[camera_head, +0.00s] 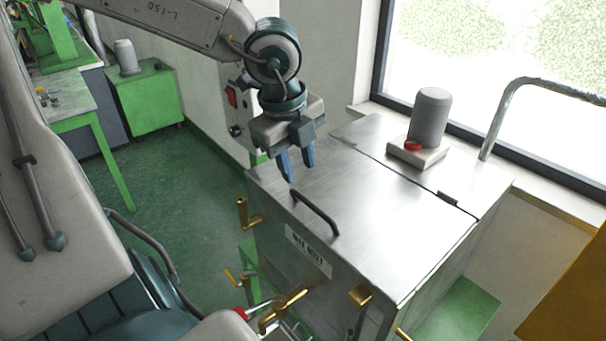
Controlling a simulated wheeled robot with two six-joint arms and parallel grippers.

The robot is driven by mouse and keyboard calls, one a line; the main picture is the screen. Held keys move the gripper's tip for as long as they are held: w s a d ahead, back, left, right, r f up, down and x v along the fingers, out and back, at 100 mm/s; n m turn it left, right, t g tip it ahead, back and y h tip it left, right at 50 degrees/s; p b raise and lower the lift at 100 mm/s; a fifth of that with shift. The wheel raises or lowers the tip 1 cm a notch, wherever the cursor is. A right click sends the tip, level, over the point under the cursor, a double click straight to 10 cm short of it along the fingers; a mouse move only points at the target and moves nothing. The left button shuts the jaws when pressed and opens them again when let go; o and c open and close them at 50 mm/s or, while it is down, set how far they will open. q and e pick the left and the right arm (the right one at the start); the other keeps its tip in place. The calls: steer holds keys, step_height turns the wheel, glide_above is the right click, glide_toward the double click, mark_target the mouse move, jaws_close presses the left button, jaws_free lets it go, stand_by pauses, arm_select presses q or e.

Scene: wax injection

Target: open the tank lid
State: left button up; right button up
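The tank (295,275) is a metal box with a flat steel lid (390,205), which lies shut on top. A dark bar handle (316,213) stands on the lid near its front left edge. My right gripper is not in view.
A grey cylinder on a base with a red button (430,120) stands on the tank's rear top section. A bent metal pipe (500,110) rises beside the window. Brass fittings (285,303) stick out from the tank's front. Green floor lies open to the left.

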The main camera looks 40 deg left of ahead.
mark_target(306, 199)
arm_select(q)
steer(key=shift+w+f+p, duration=0.2)
steer(key=shift+w+f, duration=0.1)
steer(key=shift+f, duration=1)
steer(key=shift+w+f+p, duration=0.15)
steer(key=shift+w+f, duration=0.1)
steer(key=shift+f, duration=1.05)
steer(key=shift+w+f+p, duration=0.2)
steer(key=shift+w+f, duration=0.1)
steer(key=shift+f, duration=1)
steer(key=shift+c, duration=0.4)
jaws_close()
